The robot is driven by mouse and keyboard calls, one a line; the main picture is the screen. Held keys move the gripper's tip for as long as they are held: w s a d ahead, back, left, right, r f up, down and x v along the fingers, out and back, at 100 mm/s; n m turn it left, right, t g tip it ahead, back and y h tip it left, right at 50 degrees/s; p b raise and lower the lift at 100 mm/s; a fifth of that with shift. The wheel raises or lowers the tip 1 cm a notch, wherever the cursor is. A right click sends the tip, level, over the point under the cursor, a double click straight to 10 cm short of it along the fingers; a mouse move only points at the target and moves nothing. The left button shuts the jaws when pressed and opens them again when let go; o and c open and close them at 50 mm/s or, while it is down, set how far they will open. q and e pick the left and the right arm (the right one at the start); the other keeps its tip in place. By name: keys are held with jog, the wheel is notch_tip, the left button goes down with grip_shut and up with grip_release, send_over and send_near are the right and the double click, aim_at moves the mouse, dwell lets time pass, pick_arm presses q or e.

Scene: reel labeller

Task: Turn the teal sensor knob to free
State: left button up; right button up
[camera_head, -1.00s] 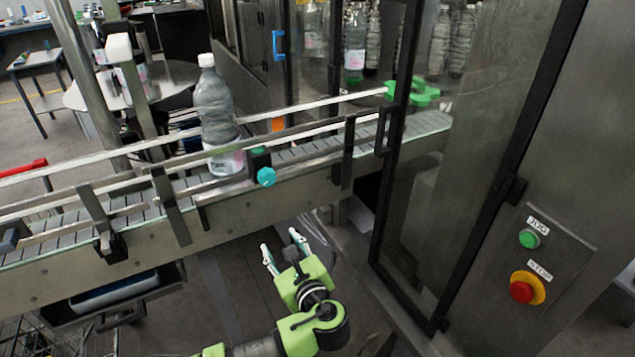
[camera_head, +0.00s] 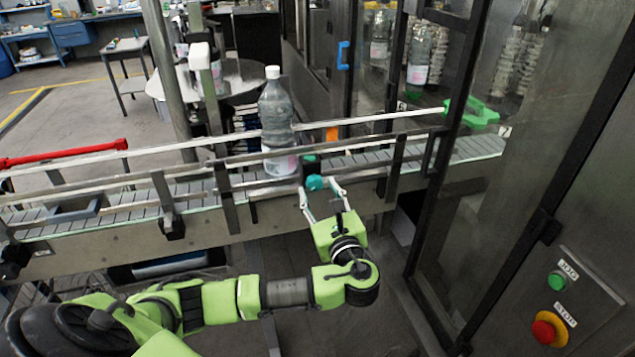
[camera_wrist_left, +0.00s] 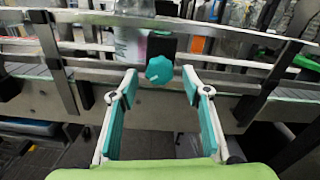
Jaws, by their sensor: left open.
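The teal sensor knob (camera_head: 314,183) sits on a dark sensor block at the near side of the conveyor. In the left wrist view the knob (camera_wrist_left: 159,69) is a faceted teal disc on the black block (camera_wrist_left: 162,45). My left gripper (camera_head: 321,198) is open just in front of the knob. In the left wrist view its two fingers (camera_wrist_left: 159,88) stand left and right of the knob, with the knob slightly beyond the tips; contact is not seen. No free marking is readable on the knob. My right gripper is not in view.
A clear bottle (camera_head: 277,115) stands on the conveyor (camera_head: 110,226) just left behind the knob. Guide rails run along the belt, with upright brackets (camera_head: 226,197) near the gripper. A glass machine door (camera_head: 470,200) and a panel with a green button (camera_head: 557,281) and red button (camera_head: 545,331) stand right.

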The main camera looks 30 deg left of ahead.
pick_arm(q)
jog(key=shift+x, duration=1.25)
jog(key=shift+d, duration=0.1)
jog(key=c, duration=1.1)
